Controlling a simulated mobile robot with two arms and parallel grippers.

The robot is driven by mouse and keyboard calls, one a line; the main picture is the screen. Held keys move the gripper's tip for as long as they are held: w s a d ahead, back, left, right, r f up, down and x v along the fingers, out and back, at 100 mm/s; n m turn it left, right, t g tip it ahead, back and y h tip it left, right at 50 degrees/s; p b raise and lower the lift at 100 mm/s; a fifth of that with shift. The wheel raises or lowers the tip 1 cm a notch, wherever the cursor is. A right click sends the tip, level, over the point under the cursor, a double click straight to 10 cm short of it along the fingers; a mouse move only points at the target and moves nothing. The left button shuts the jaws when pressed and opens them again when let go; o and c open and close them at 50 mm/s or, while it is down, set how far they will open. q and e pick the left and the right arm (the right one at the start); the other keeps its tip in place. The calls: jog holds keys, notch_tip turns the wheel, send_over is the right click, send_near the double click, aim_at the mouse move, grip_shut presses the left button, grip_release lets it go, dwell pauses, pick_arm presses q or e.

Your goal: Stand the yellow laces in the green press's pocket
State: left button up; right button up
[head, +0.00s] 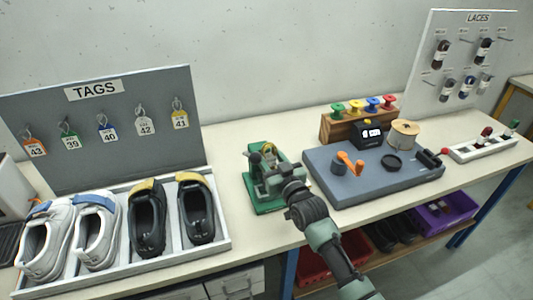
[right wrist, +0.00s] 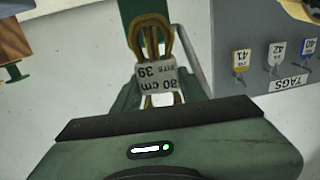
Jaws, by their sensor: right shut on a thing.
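The yellow laces (right wrist: 150,35) are a looped bundle with a pale paper band reading 80 cm and 39. In the right wrist view they stick out beyond my gripper; in the head view a bit of yellow (head: 268,147) shows above it. My right gripper (head: 270,166) is shut on the laces, over the green press (head: 262,208) on the bench. My left gripper is not in view.
Left of the press stands a white tray (head: 130,276) of shoes before the grey TAGS board (head: 60,105). Right of it are a blue-grey work board (head: 345,192) with tools, a wooden spool rack (head: 338,129) and a white lace holder (head: 478,153). The LACES board (head: 455,90) stands behind.

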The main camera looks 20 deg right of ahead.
jog(key=shift+w+f, duration=0.1)
jog(key=shift+f, duration=0.1)
jog(key=shift+s+f+b, duration=0.3)
jog(key=shift+f+b, duration=0.15)
jog(key=shift+b, duration=0.25)
notch_tip(320, 180, down, 2)
jog(key=shift+w+b, duration=0.15)
jog(key=shift+b, duration=0.7)
jog(key=shift+f+b, duration=1.95)
jog(key=shift+f, duration=0.65)
jog(key=o, duration=1.4)
